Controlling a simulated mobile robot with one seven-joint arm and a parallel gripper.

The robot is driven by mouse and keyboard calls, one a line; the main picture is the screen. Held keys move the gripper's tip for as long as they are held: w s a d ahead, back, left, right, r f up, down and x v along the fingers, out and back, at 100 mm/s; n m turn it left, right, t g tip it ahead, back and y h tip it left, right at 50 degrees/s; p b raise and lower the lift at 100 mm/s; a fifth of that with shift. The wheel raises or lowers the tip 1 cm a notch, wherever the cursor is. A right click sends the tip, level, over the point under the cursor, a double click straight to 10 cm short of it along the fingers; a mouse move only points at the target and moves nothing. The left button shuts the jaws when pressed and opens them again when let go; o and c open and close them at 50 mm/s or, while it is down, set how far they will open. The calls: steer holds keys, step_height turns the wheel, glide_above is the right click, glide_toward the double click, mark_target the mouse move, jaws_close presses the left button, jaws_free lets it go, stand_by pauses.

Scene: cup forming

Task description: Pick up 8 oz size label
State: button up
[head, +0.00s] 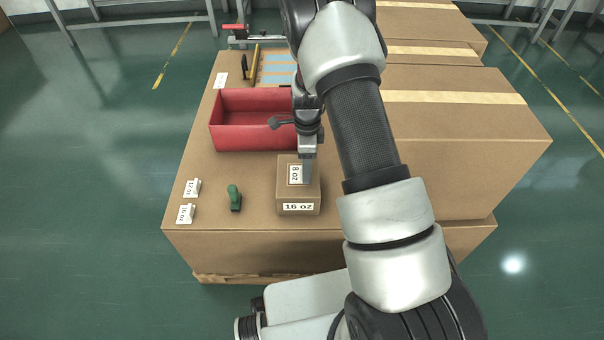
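The 8 oz size label (293,174) is a small white piece with black print, on top of a small cardboard box (313,195). The box stands near the front middle of the large carton surface and has a 16 oz label (298,207) on its front face. My gripper (307,172) points down right at the label's right edge. The fingers look close to or touching the label, but whether they hold it cannot be told. My arm hides the area to the right of the box.
A red bin (225,138) stands behind the box. A green-handled stamp (234,195) stands left of it. Size labels marked 12 oz (191,188) and apparently 16 oz (186,214) lie at the left edge. Large cartons (470,140) rise on the right.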

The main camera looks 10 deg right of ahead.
steer(key=shift+r, duration=0.1)
steer(key=c, duration=1.1)
